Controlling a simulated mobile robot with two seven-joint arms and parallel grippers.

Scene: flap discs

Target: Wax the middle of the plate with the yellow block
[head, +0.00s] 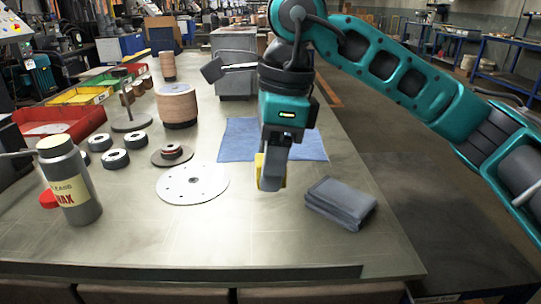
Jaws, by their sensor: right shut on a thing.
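A flat white round disc (193,190) with small holes lies on the grey tabletop (215,230), left of my right gripper. It may be the plate, but I cannot tell it from the bare metal tabletop. My right gripper (272,180) points down and is shut on the yellow block (259,166). The fingers hide most of the block. The gripper is in front of the blue cloth and right of the disc. Whether the block touches the surface is unclear. My left gripper is out of view.
A grey WAX bottle (85,212) stands at left, near several small black-rimmed wheels (115,159). A blue cloth (237,145) lies behind the gripper, a folded grey cloth (340,203) right of it. Red bin (85,117) and spools (177,105) stand farther back. The front middle is clear.

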